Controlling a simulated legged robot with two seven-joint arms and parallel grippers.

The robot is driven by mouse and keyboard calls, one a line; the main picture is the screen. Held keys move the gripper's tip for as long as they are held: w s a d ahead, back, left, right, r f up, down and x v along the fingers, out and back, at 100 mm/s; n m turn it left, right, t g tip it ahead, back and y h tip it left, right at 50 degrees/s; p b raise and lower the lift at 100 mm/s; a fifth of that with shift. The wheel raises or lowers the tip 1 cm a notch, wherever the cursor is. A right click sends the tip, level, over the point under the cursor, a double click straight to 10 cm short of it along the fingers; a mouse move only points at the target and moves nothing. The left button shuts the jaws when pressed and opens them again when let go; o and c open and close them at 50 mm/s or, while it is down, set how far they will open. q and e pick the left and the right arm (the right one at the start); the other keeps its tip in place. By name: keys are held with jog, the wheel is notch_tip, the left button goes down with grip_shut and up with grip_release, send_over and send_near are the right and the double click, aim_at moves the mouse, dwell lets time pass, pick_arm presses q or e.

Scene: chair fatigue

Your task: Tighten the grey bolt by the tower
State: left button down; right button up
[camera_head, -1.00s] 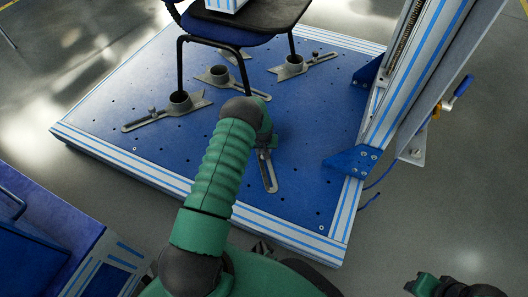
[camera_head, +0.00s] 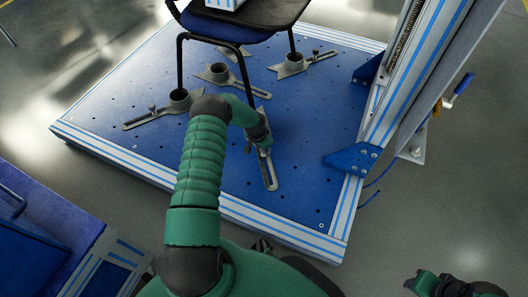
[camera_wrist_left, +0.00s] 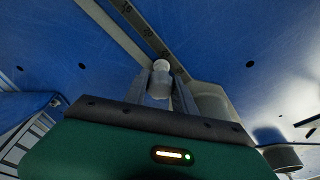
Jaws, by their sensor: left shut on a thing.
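The grey bolt (camera_wrist_left: 161,69) stands between the two fingers of my left gripper (camera_wrist_left: 161,88) in the left wrist view. The fingers are shut on it, and its rounded pale top shows above them. In the head view my left gripper (camera_head: 264,147) is over the slotted clamp bar (camera_head: 270,178) on the tower's side of the plate, and the hand hides the bolt there. The tower (camera_head: 415,85) rises at the right edge of the plate. Part of my right arm's end (camera_head: 450,286) shows at the bottom right; its jaws are not clear.
The blue perforated plate (camera_head: 310,185) carries several other clamps, such as one at the left (camera_head: 150,117). A chair (camera_head: 240,20) stands at the back with its legs in clamps. A blue bracket (camera_head: 352,160) juts from the tower's foot. A blue cabinet (camera_head: 50,225) stands lower left.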

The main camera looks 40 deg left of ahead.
pick_arm(q)
jog(key=shift+m, duration=0.5)
jog(key=shift+f, duration=0.1)
jog(key=shift+f+m+h+b, duration=0.2)
jog(key=shift+m+h+b, duration=0.1)
jog(key=shift+m+b, duration=0.5)
jog(key=shift+r+m, duration=0.2)
jog(key=shift+m, duration=1)
jog(key=c, duration=1)
grip_release()
jog(key=shift+c, duration=0.2)
